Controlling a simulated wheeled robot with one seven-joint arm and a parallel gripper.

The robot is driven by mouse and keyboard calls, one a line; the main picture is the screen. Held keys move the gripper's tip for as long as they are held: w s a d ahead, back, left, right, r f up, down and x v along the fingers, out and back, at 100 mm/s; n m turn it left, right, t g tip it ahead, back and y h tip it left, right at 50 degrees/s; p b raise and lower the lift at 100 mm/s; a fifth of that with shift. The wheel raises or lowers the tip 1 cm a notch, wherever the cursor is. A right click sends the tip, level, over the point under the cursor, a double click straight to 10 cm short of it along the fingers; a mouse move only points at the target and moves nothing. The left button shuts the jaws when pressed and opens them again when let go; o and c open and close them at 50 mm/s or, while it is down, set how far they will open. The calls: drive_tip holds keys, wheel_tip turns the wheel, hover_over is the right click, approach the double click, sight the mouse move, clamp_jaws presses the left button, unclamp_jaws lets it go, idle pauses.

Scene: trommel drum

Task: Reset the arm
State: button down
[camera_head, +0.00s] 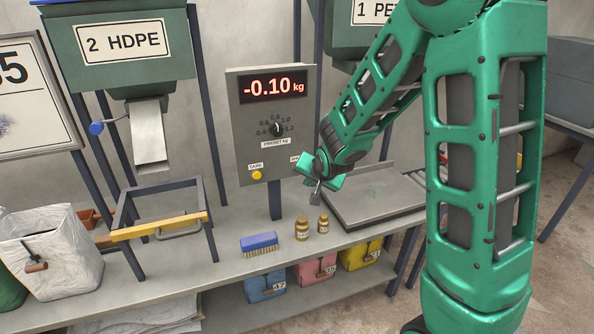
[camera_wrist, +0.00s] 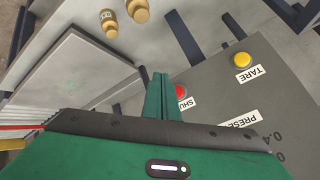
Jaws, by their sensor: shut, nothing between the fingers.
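My green arm reaches from the right over the workbench in the head view. My gripper (camera_head: 316,196) is shut and empty, in front of the lower right part of the grey scale display box (camera_head: 243,130). In the wrist view its closed green fingers (camera_wrist: 160,82) point over the panel, close beside a red button (camera_wrist: 181,91) that they partly overlap in the picture. I cannot tell whether they touch it. A yellow TARE button (camera_wrist: 242,60) is to the right. The display reads -0.10 kg.
A grey scale plate (camera_head: 375,196) lies behind my arm. The 2 HDPE hopper (camera_head: 122,60), a yellow-barred frame (camera_head: 160,226) and a white sack (camera_head: 50,255) are at left.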

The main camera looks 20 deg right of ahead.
idle(0.5)
drive_tip(key=s+d+r+n+g+h, duration=0.1)
drive_tip(key=s+d+r+g, duration=0.15)
drive_tip(key=s+d, duration=0.5)
drive_tip(key=s+d+r+g, duration=0.2)
drive_tip(key=s+d+r, duration=0.15)
drive_tip(key=s, duration=0.75)
drive_tip(key=s+r+n+g+y, duration=0.1)
drive_tip(key=s+g, duration=0.3)
drive_tip(key=s, duration=1.7)
drive_tip(key=shift+a+r+y, duration=0.3)
drive_tip(key=shift+r+y, duration=0.3)
drive_tip(key=shift+r, duration=0.2)
drive_tip(key=shift+w, duration=0.1)
drive_tip(key=shift+w+f+g, duration=0.25)
drive_tip(key=shift+w, duration=0.35)
